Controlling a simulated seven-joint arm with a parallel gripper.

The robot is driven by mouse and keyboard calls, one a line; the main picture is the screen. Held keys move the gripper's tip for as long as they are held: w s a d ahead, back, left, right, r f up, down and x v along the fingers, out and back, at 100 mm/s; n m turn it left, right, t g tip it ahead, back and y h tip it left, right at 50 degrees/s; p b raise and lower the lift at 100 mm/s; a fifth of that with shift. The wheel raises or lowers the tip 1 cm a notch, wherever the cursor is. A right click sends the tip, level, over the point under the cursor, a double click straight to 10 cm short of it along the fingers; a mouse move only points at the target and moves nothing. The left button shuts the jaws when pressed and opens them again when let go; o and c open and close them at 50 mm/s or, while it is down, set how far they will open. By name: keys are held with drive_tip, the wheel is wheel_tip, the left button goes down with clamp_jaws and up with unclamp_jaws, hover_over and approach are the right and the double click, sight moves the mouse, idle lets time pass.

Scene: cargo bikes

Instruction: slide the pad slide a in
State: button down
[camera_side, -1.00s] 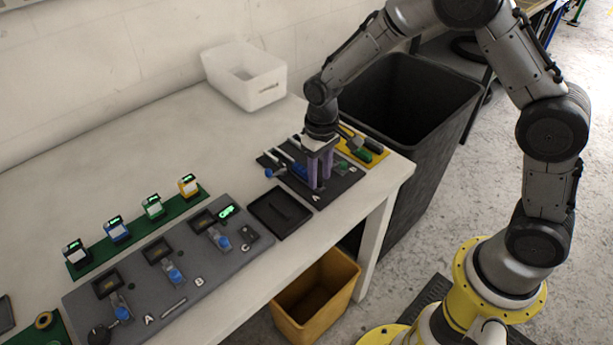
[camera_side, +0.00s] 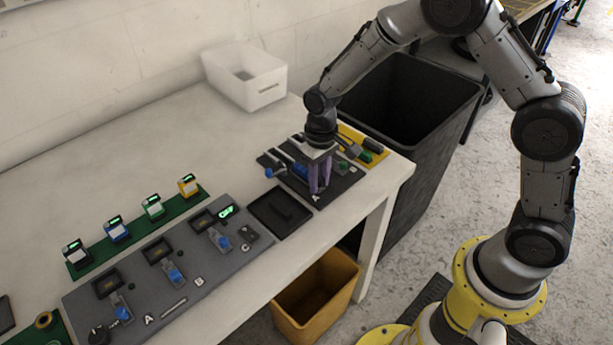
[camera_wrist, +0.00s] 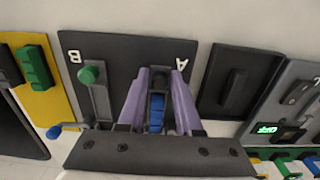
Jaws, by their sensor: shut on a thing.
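The dark board (camera_wrist: 118,45) with raised letters A and B carries two slides. It also shows in the side view (camera_side: 341,185). Pad slide A (camera_wrist: 158,78) is a dark block on a rail below the letter A, with a blue part (camera_wrist: 156,112) behind it. My gripper (camera_wrist: 160,74) points down at slide A, its two purple fingers on either side of it. They are shut on it, though the contact itself is partly hidden. In the side view my gripper (camera_side: 319,189) is low over the A end of the board. Slide B has a green knob (camera_wrist: 89,75) and stands apart.
A yellow board (camera_wrist: 42,105) with a green piece lies beside the dark board. A black tray (camera_side: 281,213) lies on the other side. A grey board (camera_side: 190,283) with blue clamps is farther left. A white bin (camera_side: 262,93) stands behind.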

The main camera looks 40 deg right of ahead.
sight(294, 161)
drive_tip(key=shift+w, duration=4.3)
drive_tip(key=c, duration=0.9)
unclamp_jaws()
drive_tip(key=shift+r, duration=0.1)
drive_tip(key=shift+w+r, duration=0.2)
drive_tip(key=shift+r, duration=1.1)
drive_tip(key=shift+s+r, duration=0.2)
drive_tip(key=shift+r, duration=0.7)
drive_tip(key=shift+s+r, duration=0.5)
drive_tip(key=shift+s, duration=0.5)
drive_tip(key=shift+s+r, duration=0.45)
drive_tip(key=shift+s, duration=0.6)
drive_tip(key=shift+s+r, duration=0.5)
drive_tip(key=shift+s, duration=0.5)
